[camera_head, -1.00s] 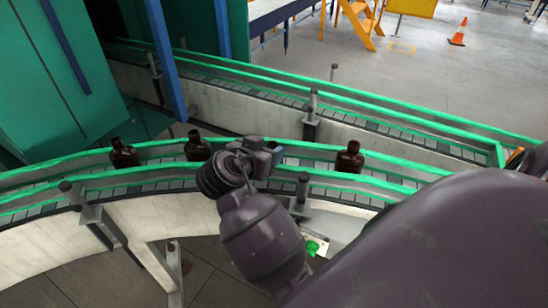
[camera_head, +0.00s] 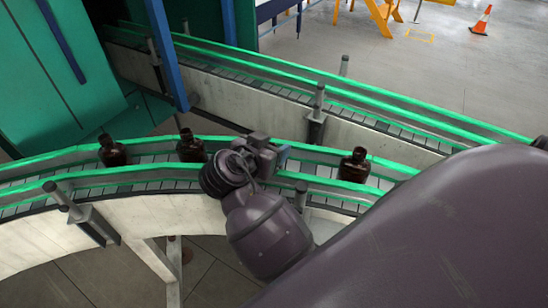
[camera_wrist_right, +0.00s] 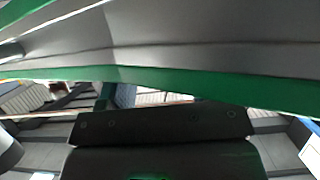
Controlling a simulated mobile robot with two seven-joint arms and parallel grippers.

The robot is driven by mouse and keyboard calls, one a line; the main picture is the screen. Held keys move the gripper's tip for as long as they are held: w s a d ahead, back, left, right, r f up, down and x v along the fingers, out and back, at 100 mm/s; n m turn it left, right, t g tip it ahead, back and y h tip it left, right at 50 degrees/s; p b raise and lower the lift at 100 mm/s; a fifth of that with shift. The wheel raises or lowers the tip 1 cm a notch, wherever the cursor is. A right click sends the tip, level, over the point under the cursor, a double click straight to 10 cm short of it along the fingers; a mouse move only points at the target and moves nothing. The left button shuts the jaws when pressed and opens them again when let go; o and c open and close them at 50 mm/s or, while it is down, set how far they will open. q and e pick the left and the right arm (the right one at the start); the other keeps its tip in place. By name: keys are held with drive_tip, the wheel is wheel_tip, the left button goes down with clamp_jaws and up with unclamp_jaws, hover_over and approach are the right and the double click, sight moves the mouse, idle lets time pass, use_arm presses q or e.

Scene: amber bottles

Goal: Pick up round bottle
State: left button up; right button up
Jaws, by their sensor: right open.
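Three dark amber bottles stand upright on the curved conveyor in the head view: a left one (camera_head: 112,152), a middle one (camera_head: 190,148) and a right one (camera_head: 354,167). My right gripper (camera_head: 266,152) is over the conveyor between the middle and right bottles, apart from both. It is open, with nothing seen in it; its fingers are hard to make out. In the right wrist view no bottle is clear; a dark plate, likely part of my gripper, fills the lower middle. My left gripper is not in view.
Green guide rails (camera_head: 150,142) line both sides of the conveyor, with grey posts (camera_head: 301,194) at its near edge. A second railed conveyor (camera_head: 370,120) runs behind. A green machine (camera_head: 60,80) stands at the left. Open floor with a traffic cone (camera_head: 482,20) lies far right.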

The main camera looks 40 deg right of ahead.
drive_tip(key=shift+d, duration=0.15)
clamp_jaws()
idle(0.4)
drive_tip(key=shift+r, duration=0.1)
